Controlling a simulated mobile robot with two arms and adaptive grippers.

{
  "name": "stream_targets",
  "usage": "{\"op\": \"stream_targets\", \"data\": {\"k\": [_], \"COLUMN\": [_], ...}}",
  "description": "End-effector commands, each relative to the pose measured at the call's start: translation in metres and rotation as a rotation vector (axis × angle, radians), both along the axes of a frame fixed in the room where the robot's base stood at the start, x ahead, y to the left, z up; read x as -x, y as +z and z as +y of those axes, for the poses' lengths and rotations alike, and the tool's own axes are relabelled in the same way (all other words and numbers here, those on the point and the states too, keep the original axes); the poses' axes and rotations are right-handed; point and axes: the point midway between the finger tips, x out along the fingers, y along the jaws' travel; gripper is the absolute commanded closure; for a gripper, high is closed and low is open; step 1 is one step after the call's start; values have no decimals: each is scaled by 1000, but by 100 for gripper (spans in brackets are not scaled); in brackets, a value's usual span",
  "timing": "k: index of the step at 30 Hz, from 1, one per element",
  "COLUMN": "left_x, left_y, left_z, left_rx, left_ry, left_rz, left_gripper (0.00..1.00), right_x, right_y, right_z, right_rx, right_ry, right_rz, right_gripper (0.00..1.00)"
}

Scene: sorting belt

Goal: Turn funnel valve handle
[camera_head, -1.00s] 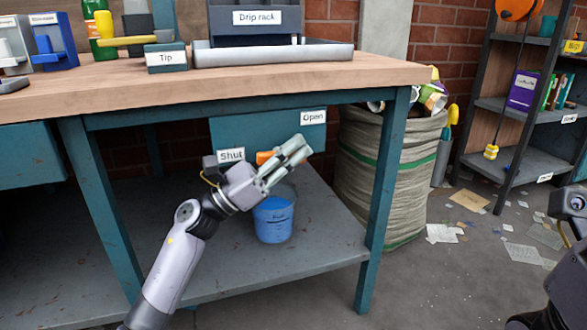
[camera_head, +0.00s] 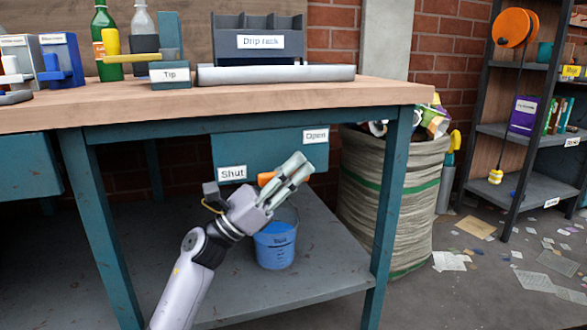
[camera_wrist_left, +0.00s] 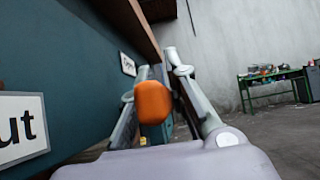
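The orange valve handle (camera_head: 266,179) shows beside my left gripper, in front of the teal panel (camera_head: 262,152) under the bench. The panel carries a "Shut" label (camera_head: 232,174) at lower left and an "Open" label (camera_head: 315,135) at upper right. My left gripper (camera_head: 298,168) points up and right, its fingers apart. In the left wrist view the orange handle (camera_wrist_left: 153,102) shows between the fingers, with a gap on the right finger's side; contact on the left is unclear. The funnel itself cannot be made out. My right gripper is out of view.
A blue bucket (camera_head: 275,245) stands on the lower shelf (camera_head: 320,270) below the gripper. Bench legs (camera_head: 388,220) frame the space. A sack of waste (camera_head: 415,200) stands to the right. The drip rack (camera_head: 258,40) and "Tip" block (camera_head: 170,75) are on the bench top.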

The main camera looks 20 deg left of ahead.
Motion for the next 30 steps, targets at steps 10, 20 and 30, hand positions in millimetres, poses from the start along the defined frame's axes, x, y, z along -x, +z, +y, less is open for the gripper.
{"op": "stream_targets", "data": {"k": [10,20,30], "left_x": [0,4,34], "left_y": [0,-6,-50], "left_z": [0,5,49], "left_rx": [-1,-2,-2], "left_ry": [-2,-2,0], "left_rz": [0,1,4], "left_gripper": [67,67,67], "right_x": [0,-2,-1], "right_y": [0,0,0], "right_z": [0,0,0], "right_rx": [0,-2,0], "right_ry": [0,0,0], "right_rz": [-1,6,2], "right_gripper": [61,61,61]}}
